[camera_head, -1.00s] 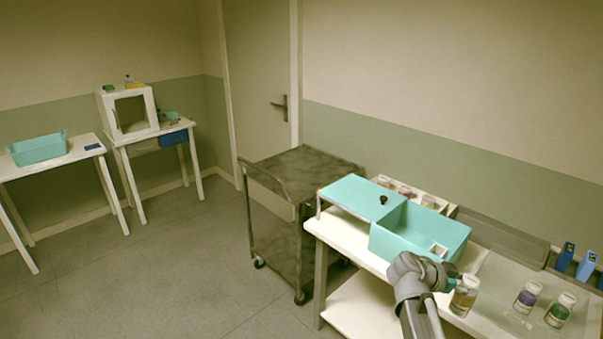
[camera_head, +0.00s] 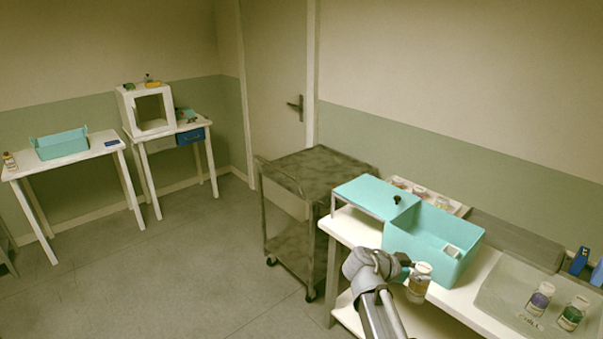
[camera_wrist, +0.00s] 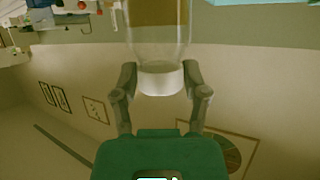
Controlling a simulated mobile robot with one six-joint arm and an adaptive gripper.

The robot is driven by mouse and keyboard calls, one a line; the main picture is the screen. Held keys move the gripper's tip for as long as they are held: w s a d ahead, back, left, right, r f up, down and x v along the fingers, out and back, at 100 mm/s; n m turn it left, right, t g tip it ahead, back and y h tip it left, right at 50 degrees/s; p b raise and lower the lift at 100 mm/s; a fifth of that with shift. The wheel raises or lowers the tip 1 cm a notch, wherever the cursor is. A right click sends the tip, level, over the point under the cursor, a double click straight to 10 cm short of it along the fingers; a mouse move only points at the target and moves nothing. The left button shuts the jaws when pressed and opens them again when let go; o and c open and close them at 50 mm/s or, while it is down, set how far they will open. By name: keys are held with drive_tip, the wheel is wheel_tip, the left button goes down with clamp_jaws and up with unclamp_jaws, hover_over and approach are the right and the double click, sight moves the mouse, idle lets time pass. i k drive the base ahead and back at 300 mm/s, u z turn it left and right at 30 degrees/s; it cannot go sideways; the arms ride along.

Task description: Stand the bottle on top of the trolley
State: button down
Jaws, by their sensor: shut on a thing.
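My gripper (camera_head: 405,271) is shut on a clear bottle (camera_head: 419,283) with a white cap and amber contents, held in front of the teal bin at the table's front edge. In the wrist view the bottle (camera_wrist: 160,45) sits between the two fingers (camera_wrist: 160,85), which close around it near its white cap. The trolley (camera_head: 316,172) is a dark, mottled metal cart with a flat top, left of the white table. Its top looks bare. The bottle is right of the trolley and apart from it.
Two more bottles (camera_head: 540,298) stand in a tray at right. The floor (camera_head: 190,270) left of the trolley is clear.

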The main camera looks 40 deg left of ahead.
sight(323, 183)
drive_tip(key=u, duration=2.3)
drive_tip(key=i, duration=1.8)
drive_tip(key=u, duration=0.05)
